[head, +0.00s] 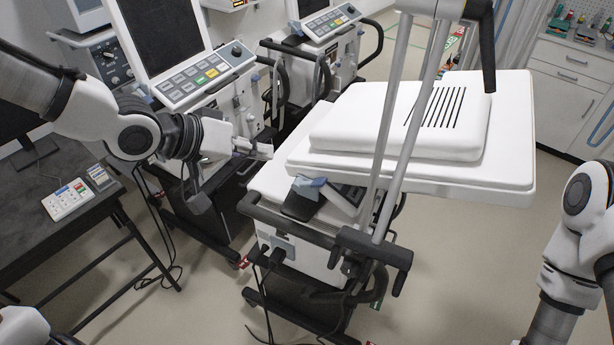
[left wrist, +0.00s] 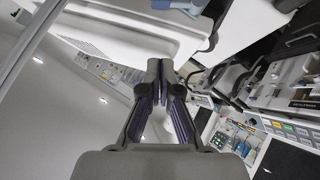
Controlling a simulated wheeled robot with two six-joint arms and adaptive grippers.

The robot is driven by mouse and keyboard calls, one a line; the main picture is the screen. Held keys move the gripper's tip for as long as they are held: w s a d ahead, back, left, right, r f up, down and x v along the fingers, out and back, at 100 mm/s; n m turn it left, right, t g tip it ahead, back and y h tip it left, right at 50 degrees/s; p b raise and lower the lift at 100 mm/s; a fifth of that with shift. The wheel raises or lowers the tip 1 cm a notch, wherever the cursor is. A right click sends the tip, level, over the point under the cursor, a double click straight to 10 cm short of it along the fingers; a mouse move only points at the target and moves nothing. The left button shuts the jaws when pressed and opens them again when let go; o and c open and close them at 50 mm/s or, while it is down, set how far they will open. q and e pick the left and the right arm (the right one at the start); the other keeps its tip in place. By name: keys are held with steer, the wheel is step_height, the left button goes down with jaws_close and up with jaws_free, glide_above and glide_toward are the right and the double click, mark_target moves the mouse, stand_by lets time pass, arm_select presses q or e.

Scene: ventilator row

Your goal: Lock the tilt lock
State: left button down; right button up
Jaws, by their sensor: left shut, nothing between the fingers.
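The nearest ventilator's wide white head (head: 510,165), with a slotted back panel, lies tilted over its white body (head: 310,246). Below the head's left edge is a small blue-grey lever-like part (head: 310,182) beside a dark bracket; I take it to be the tilt lock but cannot tell its setting. My left gripper (head: 266,151) is shut and empty, at the head's left edge, above and left of that part and apart from it. In the left wrist view the shut fingers (left wrist: 160,66) point toward the underside of the white head (left wrist: 120,35). My right gripper is out of view.
Two more ventilators with button panels (head: 205,76) (head: 325,22) stand behind. A dark table (head: 95,212) with a small keypad (head: 68,198) is at left. Grey poles (head: 388,130) cross in front of the head. Cables hang near the base; floor at right is clear.

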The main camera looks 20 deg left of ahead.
mark_target(320, 177)
arm_select(q)
steer(key=x, duration=0.3)
steer(key=s+f+x, duration=0.1)
steer(key=x, duration=0.7)
steer(key=shift+s+d+f, duration=0.25)
steer(key=shift+d, duration=0.1)
steer(key=shift+d+f, duration=0.4)
steer(key=shift+f, duration=0.15)
steer(key=shift+a, duration=0.1)
